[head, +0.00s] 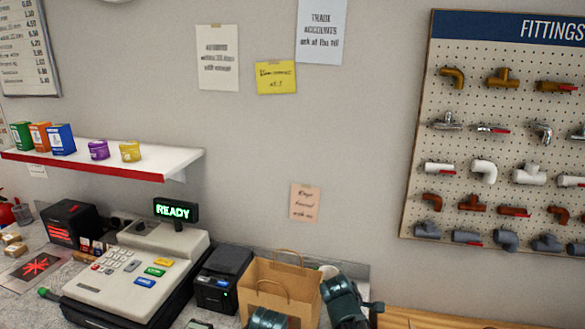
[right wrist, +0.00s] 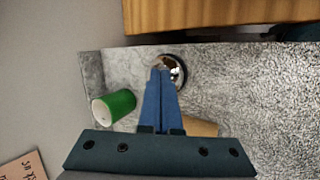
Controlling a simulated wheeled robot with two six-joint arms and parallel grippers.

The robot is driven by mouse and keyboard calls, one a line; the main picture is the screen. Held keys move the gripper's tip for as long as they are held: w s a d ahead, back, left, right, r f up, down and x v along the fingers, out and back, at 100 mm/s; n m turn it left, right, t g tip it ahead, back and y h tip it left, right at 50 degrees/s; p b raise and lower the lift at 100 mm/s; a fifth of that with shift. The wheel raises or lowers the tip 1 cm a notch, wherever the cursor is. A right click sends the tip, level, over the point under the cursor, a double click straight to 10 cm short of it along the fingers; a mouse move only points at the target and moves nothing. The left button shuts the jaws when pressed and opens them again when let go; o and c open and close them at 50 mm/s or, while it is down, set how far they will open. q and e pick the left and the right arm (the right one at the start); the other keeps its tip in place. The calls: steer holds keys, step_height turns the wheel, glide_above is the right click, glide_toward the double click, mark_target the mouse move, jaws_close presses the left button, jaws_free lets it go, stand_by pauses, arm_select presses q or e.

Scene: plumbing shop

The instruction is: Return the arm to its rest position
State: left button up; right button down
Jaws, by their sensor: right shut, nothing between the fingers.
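My right gripper (right wrist: 160,72) shows in the right wrist view. Its blue fingers are together, with nothing between them. They reach over the grey speckled counter (right wrist: 250,100), and their tips overlap a round shiny metal object (right wrist: 178,70) in the picture; I cannot tell whether they touch it. In the head view, dark teal links of my arm show at the bottom, in front of and beside the brown paper bag (head: 283,285). The fingers cannot be made out there. My left gripper is not in view.
A green cylinder (right wrist: 117,105) is left of the right fingers. The cash register (head: 135,270) and a black box-shaped device (head: 222,275) stand left of the bag. A white shelf (head: 150,160) and the fittings board (head: 500,130) are on the wall.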

steer(key=s+a+f+m+g+y, duration=0.2)
steer(key=s+f+m+g+y, duration=0.15)
steer(key=s+m, duration=0.9)
arm_select(q)
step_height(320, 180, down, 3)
steer(key=b, duration=0.2)
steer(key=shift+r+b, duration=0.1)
steer(key=shift+b, duration=0.3)
arm_select(e)
steer(key=s+a+f+n, duration=0.1)
steer(key=a, duration=0.2)
steer(key=s+a+n+g, duration=0.1)
steer(key=s+a, duration=0.1)
steer(key=a, duration=0.2)
steer(key=s+a+f+n, duration=0.1)
steer(key=a, duration=0.2)
steer(key=shift+s+a+f, duration=0.3)
steer(key=shift+s, duration=0.05)
steer(key=shift+s+a+n, duration=0.3)
steer(key=shift+a+n, duration=0.05)
steer(key=shift+a, duration=0.05)
